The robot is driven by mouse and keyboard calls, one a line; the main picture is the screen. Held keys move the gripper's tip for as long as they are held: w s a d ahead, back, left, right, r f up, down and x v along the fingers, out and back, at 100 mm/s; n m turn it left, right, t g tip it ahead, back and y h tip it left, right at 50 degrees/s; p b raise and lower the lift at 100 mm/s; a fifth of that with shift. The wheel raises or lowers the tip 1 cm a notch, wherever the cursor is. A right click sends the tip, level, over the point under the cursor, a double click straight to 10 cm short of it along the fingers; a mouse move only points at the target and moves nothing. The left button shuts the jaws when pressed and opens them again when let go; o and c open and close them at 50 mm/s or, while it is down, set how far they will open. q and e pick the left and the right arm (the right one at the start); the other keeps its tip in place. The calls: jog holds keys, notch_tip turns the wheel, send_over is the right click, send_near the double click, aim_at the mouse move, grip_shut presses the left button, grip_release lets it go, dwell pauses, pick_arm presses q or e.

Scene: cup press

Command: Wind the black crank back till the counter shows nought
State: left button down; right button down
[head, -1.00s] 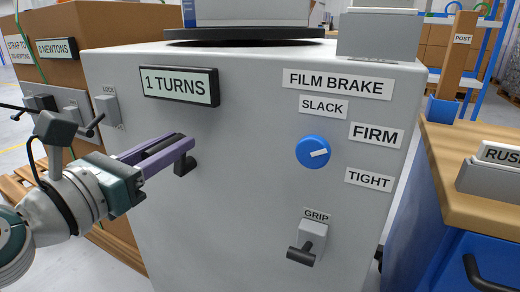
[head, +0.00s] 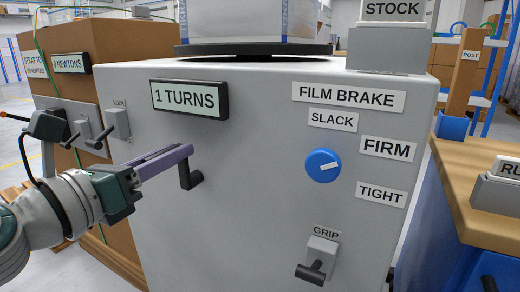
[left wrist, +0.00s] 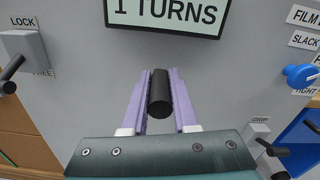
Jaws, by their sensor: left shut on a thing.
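The black crank (head: 195,180) is on the grey machine front (head: 250,225), below the counter (head: 189,100), which reads "1 TURNS". The counter also shows, cut off at the top, in the left wrist view (left wrist: 165,14). My left gripper (head: 186,152) has purple fingers and is shut on the crank's black handle. In the left wrist view the handle (left wrist: 160,95) lies between the two fingers (left wrist: 160,78). The crank's pivot is not clear to see. My right gripper is in neither view.
To the right of the crank are a blue film brake knob (head: 323,165) and a grip lever (head: 317,262). A lock lever (head: 117,122) is at the left near my wrist. A wooden bench (head: 480,190) stands at the right.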

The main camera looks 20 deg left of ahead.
pick_arm(q)
jog(key=c, duration=0.7)
grip_release()
jog(key=s+b, duration=0.1)
jog(key=s, duration=0.2)
jog(key=s+b, duration=0.1)
jog(key=s, duration=0.2)
jog(key=s+b, duration=0.2)
jog(key=s, duration=0.2)
jog(key=shift+a, duration=0.4)
